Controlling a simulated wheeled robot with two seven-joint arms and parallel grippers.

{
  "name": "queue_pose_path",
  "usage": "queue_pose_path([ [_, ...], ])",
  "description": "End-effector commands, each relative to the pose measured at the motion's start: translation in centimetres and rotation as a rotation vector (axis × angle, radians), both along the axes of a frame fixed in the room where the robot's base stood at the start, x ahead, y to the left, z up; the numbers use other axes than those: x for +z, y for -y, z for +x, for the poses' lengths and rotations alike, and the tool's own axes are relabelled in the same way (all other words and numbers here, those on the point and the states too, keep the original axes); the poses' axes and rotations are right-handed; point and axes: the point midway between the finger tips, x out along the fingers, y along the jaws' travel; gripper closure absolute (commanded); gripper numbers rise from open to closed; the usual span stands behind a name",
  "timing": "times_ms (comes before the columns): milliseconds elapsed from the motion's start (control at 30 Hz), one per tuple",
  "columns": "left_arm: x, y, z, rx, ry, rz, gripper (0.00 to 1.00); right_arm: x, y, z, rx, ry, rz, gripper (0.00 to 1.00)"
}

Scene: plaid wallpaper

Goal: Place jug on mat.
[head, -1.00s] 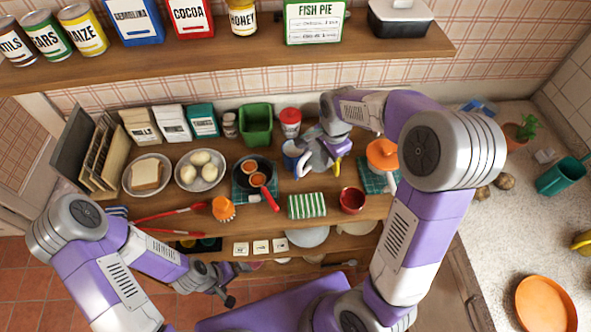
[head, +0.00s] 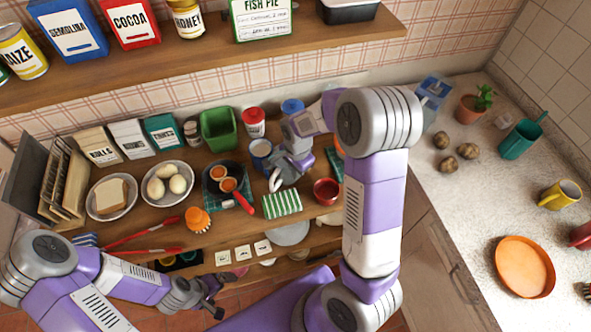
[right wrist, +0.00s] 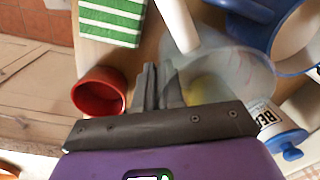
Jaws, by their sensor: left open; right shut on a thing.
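My right gripper (head: 280,178) is low over the counter, just right of the blue mug (head: 260,152). In the right wrist view its dark fingers (right wrist: 158,88) are close together at the side of a pale see-through vessel, likely the jug (right wrist: 228,72). My own gripper and arm mostly hide this vessel in the head view. Whether it is clear of the counter I cannot tell. A teal checked mat (head: 333,158) shows partly behind my right arm, and another lies under the dark pan (head: 212,172). My left gripper (head: 214,300) is open and empty at the counter's front, low.
A red bowl (head: 326,190) and a green striped cloth (head: 282,203) lie in front of my right gripper. A blue-lidded jar (head: 292,106), a red-lidded jar (head: 254,122) and a green bin (head: 218,130) stand behind. An orange item (head: 339,146) is mostly hidden by my arm.

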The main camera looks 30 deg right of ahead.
Motion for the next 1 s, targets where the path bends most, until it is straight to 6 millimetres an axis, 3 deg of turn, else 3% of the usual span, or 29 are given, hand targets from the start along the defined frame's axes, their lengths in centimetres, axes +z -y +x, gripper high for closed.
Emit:
queue_pose_path([
  [67, -0.3, 0.0, 0.0, 0.000, 0.000, 0.000, 0.00, -0.3, 0.0, 0.0, 0.000, 0.000, 0.000, 1.00],
  [100, -0.3, 0.0, 0.0, 0.000, 0.000, 0.000, 0.00, -0.4, 0.0, 0.0, 0.000, 0.000, 0.000, 0.90],
  [267, -0.2, 0.0, 0.0, 0.000, 0.000, 0.000, 0.00, -0.3, 0.0, 0.0, 0.000, 0.000, 0.000, 0.66],
  [667, 0.2, 0.0, 0.0, 0.000, 0.000, 0.000, 0.00, 0.6, 0.0, 0.0, 0.000, 0.002, 0.000, 0.66],
  [1000, 1.3, 0.0, 0.0, 0.000, 0.000, 0.000, 0.00, 7.6, 0.1, -0.2, 0.000, 0.006, 0.000, 0.66],
])
